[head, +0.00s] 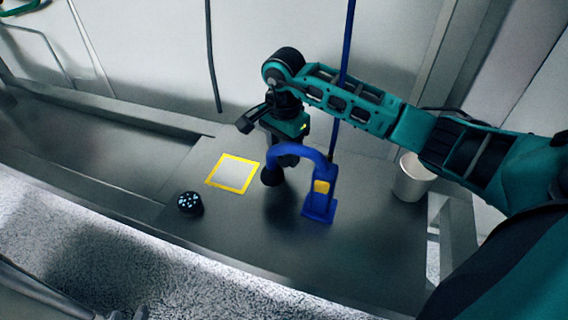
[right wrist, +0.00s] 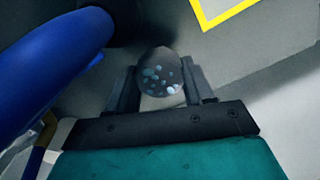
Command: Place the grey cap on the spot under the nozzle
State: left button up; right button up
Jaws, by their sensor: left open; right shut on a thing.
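A small grey cap (right wrist: 160,75) with pale bluish spots sits between the fingers of my right gripper (right wrist: 162,88), which is shut on it. In the head view my right gripper (head: 287,150) is behind the blue arched nozzle (head: 300,153), which mostly hides the cap. The nozzle's dark tip (head: 271,176) points down at the table, and its blue pipe (right wrist: 50,65) passes close to the held cap in the right wrist view. My left gripper (head: 128,314) is open at the bottom edge, mostly cut off.
A yellow-bordered square (head: 233,173) lies left of the nozzle; its corner shows in the right wrist view (right wrist: 222,15). A black round container (head: 190,203) with pale blue pieces stands near the table's front edge. A white cup (head: 413,178) stands right. The table (head: 260,255) is clear in front.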

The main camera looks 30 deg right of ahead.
aim_at(284, 163)
jog(key=shift+f+b, duration=0.4)
jog(key=shift+f, duration=1.8)
jog(key=shift+f, duration=0.1)
jog(key=shift+f, duration=0.15)
jog(key=o, duration=1)
